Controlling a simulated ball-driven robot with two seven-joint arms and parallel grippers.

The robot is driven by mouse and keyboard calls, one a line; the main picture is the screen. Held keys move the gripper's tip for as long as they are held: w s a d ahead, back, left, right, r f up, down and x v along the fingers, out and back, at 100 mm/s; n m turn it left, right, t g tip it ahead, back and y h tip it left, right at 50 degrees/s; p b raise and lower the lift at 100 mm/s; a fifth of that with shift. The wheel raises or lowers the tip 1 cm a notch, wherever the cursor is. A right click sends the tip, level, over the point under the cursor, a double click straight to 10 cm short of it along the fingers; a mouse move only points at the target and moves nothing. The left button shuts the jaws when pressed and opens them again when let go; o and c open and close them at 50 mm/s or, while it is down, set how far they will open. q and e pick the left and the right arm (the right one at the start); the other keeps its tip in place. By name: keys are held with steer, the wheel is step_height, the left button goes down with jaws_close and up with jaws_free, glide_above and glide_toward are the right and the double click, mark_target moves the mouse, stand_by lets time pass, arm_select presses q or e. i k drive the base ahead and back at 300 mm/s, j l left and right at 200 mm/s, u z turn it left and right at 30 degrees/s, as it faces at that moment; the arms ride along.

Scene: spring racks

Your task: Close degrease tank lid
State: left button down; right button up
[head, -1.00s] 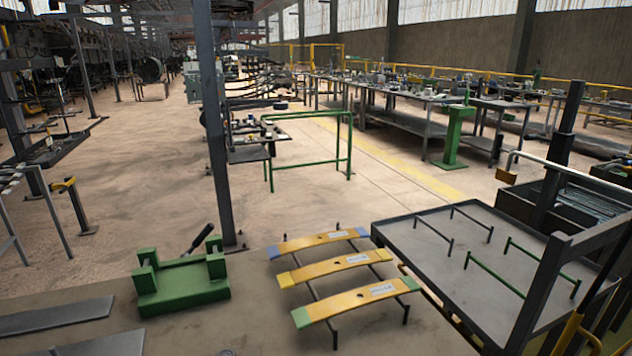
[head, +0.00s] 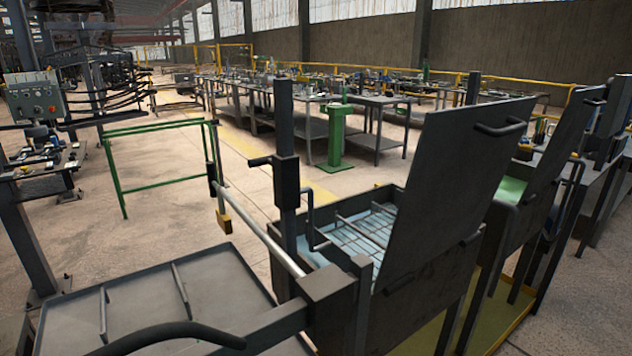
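Two dark metal tanks stand at the right, both with their lids raised. The nearer tank (head: 372,297) holds pale blue liquid with a wire grid or rack in it. Its lid (head: 455,170) stands tilted up on the right side, with a bar handle (head: 500,127) near its top. The second tank behind it holds green liquid (head: 511,190), and its lid (head: 560,140) is also up. I cannot tell from labels which one is the degrease tank. Neither of my grippers is in view.
A grey tray table (head: 140,295) with thin rods is at the lower left. A dark post (head: 286,150) and a rail (head: 262,240) stand before the nearer tank. A dark curved bar (head: 165,332) crosses the bottom. Open floor lies around the green frame (head: 160,160).

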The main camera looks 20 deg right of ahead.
mark_target(582, 104)
steer(key=l+z, duration=0.35)
steer(key=l, duration=0.2)
steer(key=l+z, duration=0.3)
steer(key=l, duration=0.25)
steer(key=i+l+z, duration=0.1)
steer(key=l+z, duration=0.25)
steer(key=l, duration=0.2)
steer(key=l+z, duration=0.35)
steer(key=i+l+u, duration=0.15)
steer(key=i+u, duration=0.15)
steer(key=u, duration=0.15)
steer(key=i+l+u, duration=0.2)
steer(key=u, duration=0.3)
steer(key=i+l, duration=0.05)
